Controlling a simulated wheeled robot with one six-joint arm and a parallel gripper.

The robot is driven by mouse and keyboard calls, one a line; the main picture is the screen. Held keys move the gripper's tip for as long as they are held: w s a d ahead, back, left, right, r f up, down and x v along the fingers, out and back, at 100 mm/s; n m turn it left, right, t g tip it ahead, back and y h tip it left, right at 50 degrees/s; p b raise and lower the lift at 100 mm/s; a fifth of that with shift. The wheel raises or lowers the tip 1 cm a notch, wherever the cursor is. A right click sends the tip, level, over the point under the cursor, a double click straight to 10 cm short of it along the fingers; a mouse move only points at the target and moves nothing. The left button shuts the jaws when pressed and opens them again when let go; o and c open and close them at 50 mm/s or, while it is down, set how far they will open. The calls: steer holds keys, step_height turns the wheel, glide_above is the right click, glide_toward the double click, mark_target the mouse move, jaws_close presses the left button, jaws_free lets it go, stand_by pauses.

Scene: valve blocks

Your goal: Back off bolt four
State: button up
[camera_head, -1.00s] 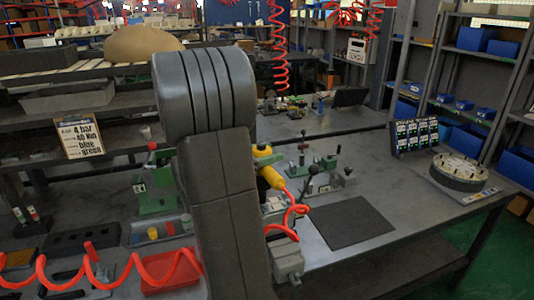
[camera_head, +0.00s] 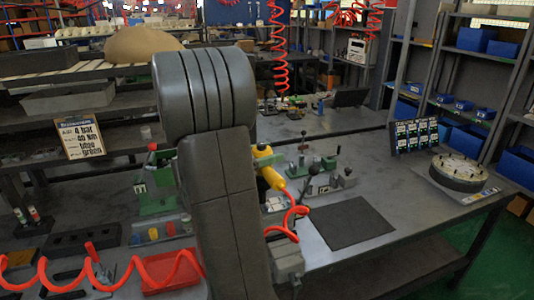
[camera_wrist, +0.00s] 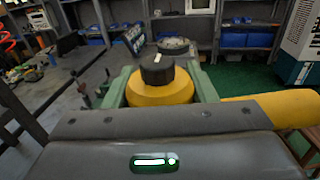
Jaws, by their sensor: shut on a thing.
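The yellow power tool (camera_head: 271,177) shows just right of my arm in the head view, tilted, with a red coiled hose at its lower end. In the wrist view the tool (camera_wrist: 160,93) has a round black cap and a yellow handle reaching right. My gripper (camera_wrist: 159,84) is shut on it, with a green finger on each side. The tool's working end is hidden. A round flange (camera_head: 458,169) with several upright bolts around its top stands at the bench's right end, apart from the tool. I cannot tell which bolt is number four.
Green clamp fixtures (camera_head: 153,190) stand on the bench on both sides of my arm. A dark mat (camera_head: 352,222) lies on the bench, clear on top. A red tray (camera_head: 170,272) is at lower left. A sign (camera_head: 80,138) reads 4 bar, 40 Nm, blue, green.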

steer(key=shift+f+p, duration=0.1)
steer(key=shift+p, duration=0.25)
stand_by(0.6)
steer(key=shift+w+r+p, duration=0.15)
steer(key=shift+r+p, duration=0.2)
steer(key=shift+r, duration=0.1)
step_height(320, 180, up, 6)
steer(key=p, duration=0.5)
steer(key=shift+r, duration=0.2)
steer(key=shift+f, duration=0.1)
